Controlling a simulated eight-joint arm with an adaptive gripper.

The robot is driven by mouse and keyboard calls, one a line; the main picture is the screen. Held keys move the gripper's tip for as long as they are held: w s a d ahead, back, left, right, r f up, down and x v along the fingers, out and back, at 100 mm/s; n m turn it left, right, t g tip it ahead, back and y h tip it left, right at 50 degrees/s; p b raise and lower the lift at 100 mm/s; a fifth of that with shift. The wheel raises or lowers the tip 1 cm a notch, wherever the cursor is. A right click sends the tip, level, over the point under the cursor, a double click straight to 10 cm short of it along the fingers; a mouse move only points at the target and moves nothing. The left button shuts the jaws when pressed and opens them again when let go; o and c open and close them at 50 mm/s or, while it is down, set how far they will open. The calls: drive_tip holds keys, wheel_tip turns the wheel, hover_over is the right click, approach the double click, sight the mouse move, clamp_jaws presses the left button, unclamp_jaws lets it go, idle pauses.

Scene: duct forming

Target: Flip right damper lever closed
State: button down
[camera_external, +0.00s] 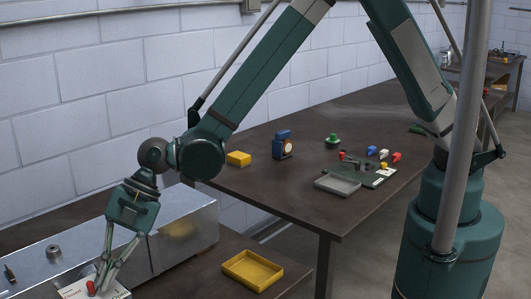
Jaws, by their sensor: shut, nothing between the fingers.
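A shiny metal duct box (150,262) lies on the near table at the lower left. A white plate (72,291) sits by the duct at the bottom edge of the picture. A red knob (91,287) stands on the plate; it looks like the tip of a damper lever, but the lever's shaft and angle are too small to tell. My gripper (103,288) points down, shut and empty, with its fingertips right beside the red knob on its right. I cannot tell whether they touch it. A second lever is not clearly visible.
A yellow tray (252,270) lies on the near table, right of the duct. A small metal cylinder (54,253) stands on the duct. The farther table (270,183) holds a yellow block (239,159), a grey tray (338,184) and several small parts. A block wall runs behind.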

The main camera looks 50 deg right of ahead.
sight(96, 291)
drive_tip(key=shift+w+a+m+t+b, duration=0.2)
drive_tip(key=shift+a+m+t+b, duration=0.65)
drive_tip(key=shift+m, duration=0.35)
idle(0.7)
drive_tip(key=shift+w+a+m+t+b, duration=0.25)
drive_tip(key=shift+m+t+b, duration=0.25)
drive_tip(key=shift+m, duration=0.3)
drive_tip(key=shift+w+a+m+t+h+b, duration=0.25)
drive_tip(key=shift+a+m+t+h+b, duration=0.1)
drive_tip(key=shift+m, duration=0.25)
drive_tip(key=shift+w+a+m+t, duration=0.2)
drive_tip(key=shift+m+t, duration=0.1)
drive_tip(key=shift+m, duration=0.2)
drive_tip(key=shift+w+a+b, duration=0.6)
drive_tip(key=shift+w+b, duration=0.1)
drive_tip(key=shift+b, duration=0.2)
drive_tip(key=shift+s, duration=0.1)
